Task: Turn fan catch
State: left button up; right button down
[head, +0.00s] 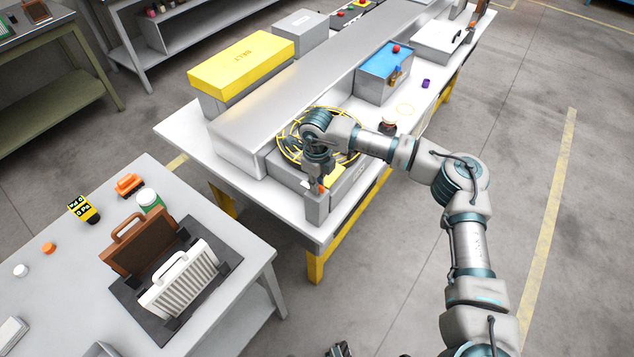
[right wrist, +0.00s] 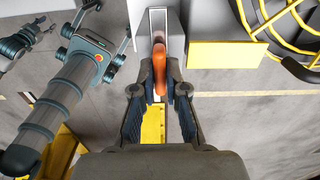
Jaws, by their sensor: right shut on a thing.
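The fan with its round yellow wire guard (head: 283,142) sits on the white bench, partly hidden behind my right arm. The guard also shows at the top right of the right wrist view (right wrist: 262,18). The orange catch (right wrist: 159,68) stands at a grey block (head: 317,210) at the bench's near end. My right gripper (head: 319,180) is over this block, pointing down. In the right wrist view its fingers (right wrist: 159,92) are closed around the orange catch. A small dark part of my left gripper (head: 340,350) shows at the bottom edge of the head view; its fingers are mostly cut off.
A grey table (head: 225,290) at the left holds a brown case (head: 140,240) and a white ribbed case (head: 180,280). Floor between the tables is clear.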

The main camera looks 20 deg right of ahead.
jog(key=shift+w+r, duration=0.2)
jog(key=shift+r, duration=0.05)
jog(key=c, duration=1.3)
grip_release()
jog(key=shift+o, duration=0.5)
jog(key=shift+f, duration=0.2)
notch_tip(320, 180, up, 12)
